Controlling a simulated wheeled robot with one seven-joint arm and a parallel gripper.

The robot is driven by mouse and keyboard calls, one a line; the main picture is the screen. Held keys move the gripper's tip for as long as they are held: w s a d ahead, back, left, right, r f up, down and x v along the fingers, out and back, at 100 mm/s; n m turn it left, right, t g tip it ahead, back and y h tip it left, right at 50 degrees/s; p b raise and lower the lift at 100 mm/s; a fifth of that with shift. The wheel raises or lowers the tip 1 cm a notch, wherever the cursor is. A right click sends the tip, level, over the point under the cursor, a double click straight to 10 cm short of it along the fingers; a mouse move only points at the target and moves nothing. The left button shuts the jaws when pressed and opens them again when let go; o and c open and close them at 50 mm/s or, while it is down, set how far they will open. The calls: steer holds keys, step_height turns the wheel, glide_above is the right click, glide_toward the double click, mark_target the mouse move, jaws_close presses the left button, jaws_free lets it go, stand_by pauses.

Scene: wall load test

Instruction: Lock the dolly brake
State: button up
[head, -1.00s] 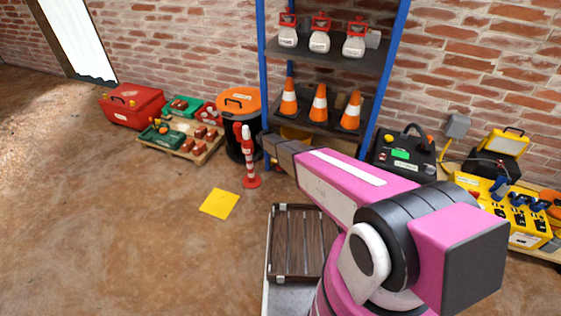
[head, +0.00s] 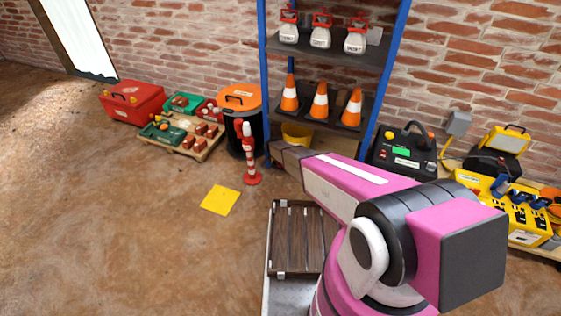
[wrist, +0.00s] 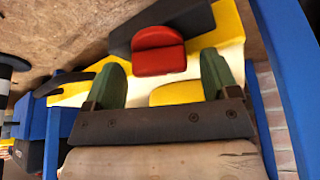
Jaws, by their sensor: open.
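In the wrist view, a red pedal-like part (wrist: 158,50) stands out from a black block (wrist: 140,28) beside a yellow and white body (wrist: 228,40). It looks like the brake, but I cannot be sure. My gripper (wrist: 164,62) is open, with green fingers spread at either side. The red part shows between and beyond the fingertips; I cannot tell whether anything touches. A yellow piece (wrist: 176,93) lies nearer, between the fingers. In the head view, my arm reaches toward the foot of the blue shelf rack, and my gripper's fingers cannot be made out there.
A red-white post (head: 250,155) and black barrel (head: 238,130) stand left. Yellow equipment (head: 520,205) lies right. Floor at left is clear around a yellow square (head: 220,200).

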steer(key=c, duration=0.9)
steer(key=shift+d+n+t+y, duration=0.15)
steer(key=shift+n+y, duration=0.3)
steer(key=shift+n, duration=0.75)
steer(key=shift+a+n+t+y, duration=0.1)
steer(key=shift+n+t+y, duration=0.25)
steer(key=shift+n, duration=0.85)
steer(key=o, duration=0.9)
steer(key=shift+s+r, duration=0.1)
